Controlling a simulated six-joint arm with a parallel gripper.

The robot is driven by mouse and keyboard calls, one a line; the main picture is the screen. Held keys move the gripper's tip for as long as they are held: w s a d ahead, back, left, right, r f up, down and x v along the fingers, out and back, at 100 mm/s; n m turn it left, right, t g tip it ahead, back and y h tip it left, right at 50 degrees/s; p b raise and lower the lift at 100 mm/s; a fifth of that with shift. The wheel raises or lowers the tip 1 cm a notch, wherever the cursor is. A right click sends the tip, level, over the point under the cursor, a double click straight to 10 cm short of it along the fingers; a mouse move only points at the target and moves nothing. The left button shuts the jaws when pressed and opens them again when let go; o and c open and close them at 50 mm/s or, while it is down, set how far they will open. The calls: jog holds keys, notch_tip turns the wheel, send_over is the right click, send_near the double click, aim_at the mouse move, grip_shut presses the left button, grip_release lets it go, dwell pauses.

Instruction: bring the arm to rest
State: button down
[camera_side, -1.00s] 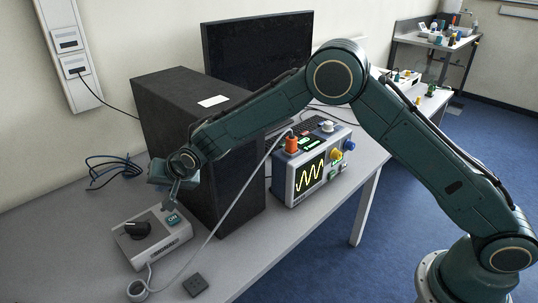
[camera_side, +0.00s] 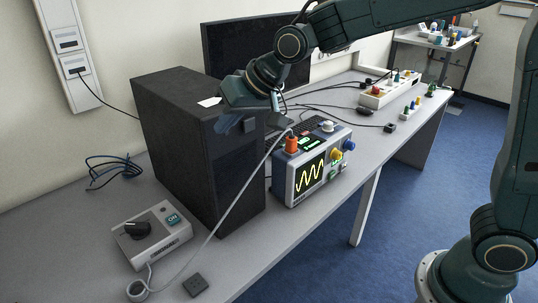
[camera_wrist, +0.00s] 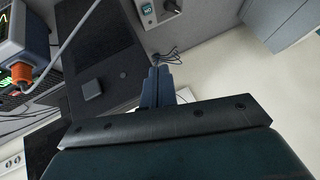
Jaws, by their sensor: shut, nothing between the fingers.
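My gripper (camera_side: 232,122) is raised in the side view, in front of the upper part of the black computer tower (camera_side: 172,150). It covers part of the tower and of the monitor behind. In the wrist view my gripper's fingers (camera_wrist: 158,84) are together with nothing between them. My forearm reaches in from the upper right, partly cut off by the top edge of the picture. I cannot tell the exact gap between my gripper and the tower.
A grey box with a black knob (camera_side: 137,229) and an oscilloscope with an orange plug (camera_side: 291,144) stand on the table, joined by a grey cable. A dark monitor (camera_side: 222,48) is behind. Blue wires (camera_side: 112,172) lie left. The table's front left is mostly clear.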

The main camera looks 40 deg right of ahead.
jog(key=s+d+r+h, duration=0.1)
jog(key=s+d+r, duration=0.1)
jog(key=s+d, duration=0.4)
jog(key=s+d+r+h, duration=0.1)
jog(key=s+d, duration=0.4)
jog(key=s, duration=0.4)
jog(key=s+d+f, duration=0.1)
jog(key=s+d, duration=0.1)
jog(key=s, duration=0.5)
jog(key=s+d+f+g+h, duration=0.1)
jog(key=s+d+f, duration=0.1)
jog(key=s, duration=0.5)
jog(key=shift+s+d+n+g, duration=0.25)
jog(key=shift+d+n+g, duration=0.05)
jog(key=shift+d, duration=0.2)
